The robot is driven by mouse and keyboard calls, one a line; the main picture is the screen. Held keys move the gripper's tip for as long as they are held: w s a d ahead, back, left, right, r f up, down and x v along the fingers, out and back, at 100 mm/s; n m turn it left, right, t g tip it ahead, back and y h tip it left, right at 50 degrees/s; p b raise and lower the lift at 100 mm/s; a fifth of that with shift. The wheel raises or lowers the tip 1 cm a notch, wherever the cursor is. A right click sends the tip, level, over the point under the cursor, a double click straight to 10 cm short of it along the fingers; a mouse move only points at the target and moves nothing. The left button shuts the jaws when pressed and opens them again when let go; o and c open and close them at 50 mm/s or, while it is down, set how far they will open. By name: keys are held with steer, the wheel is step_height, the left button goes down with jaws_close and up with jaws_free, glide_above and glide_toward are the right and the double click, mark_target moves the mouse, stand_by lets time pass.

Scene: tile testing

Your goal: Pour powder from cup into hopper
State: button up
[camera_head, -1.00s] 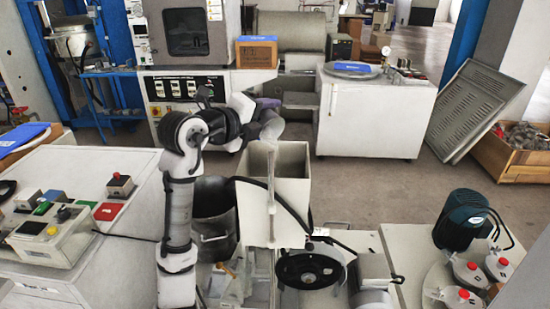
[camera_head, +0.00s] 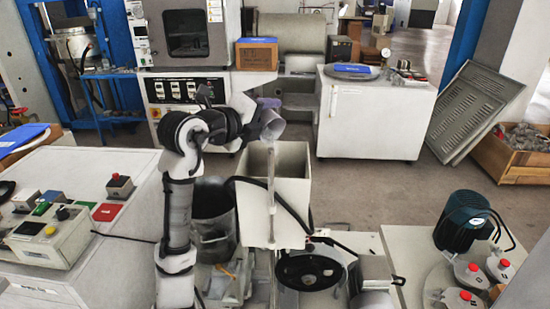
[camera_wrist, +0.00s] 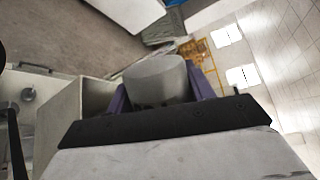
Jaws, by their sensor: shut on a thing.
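My gripper (camera_head: 267,104) is shut on a grey cup (camera_head: 272,126). In the wrist view the cup (camera_wrist: 157,78) sits between the two purple fingers of my gripper (camera_wrist: 155,98). In the head view the cup is tilted, with its round end turned toward the lower right. The hopper (camera_head: 292,207) is a pale open-topped box below the cup. In the wrist view part of the hopper (camera_wrist: 58,130) shows at left. A pale vertical streak runs down the hopper's front; I cannot tell whether it is powder. The cup's contents are hidden.
A black wheel (camera_head: 309,268) stands in front of the hopper, and a dark metal bucket (camera_head: 212,220) stands left of it. A white cabinet (camera_head: 375,120) is behind. A control box (camera_head: 52,236) sits on the left bench.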

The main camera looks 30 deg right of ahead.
steer(key=shift+f, duration=0.1)
stand_by(0.6)
steer(key=shift+w+r+p, duration=0.1)
steer(key=shift+r+p, duration=0.5)
steer(key=shift+p, duration=0.25)
steer(key=shift+w+f+n+g+p, duration=0.25)
steer(key=shift+n+p, duration=0.45)
steer(key=shift+p, duration=0.55)
steer(key=shift+w+r+n+g+p, duration=0.1)
steer(key=shift+r+n+g+p, duration=0.2)
steer(key=shift+p, duration=0.6)
steer(key=shift+f, duration=0.45)
steer(key=shift+w+n+p, duration=0.15)
steer(key=shift+n+p, duration=0.15)
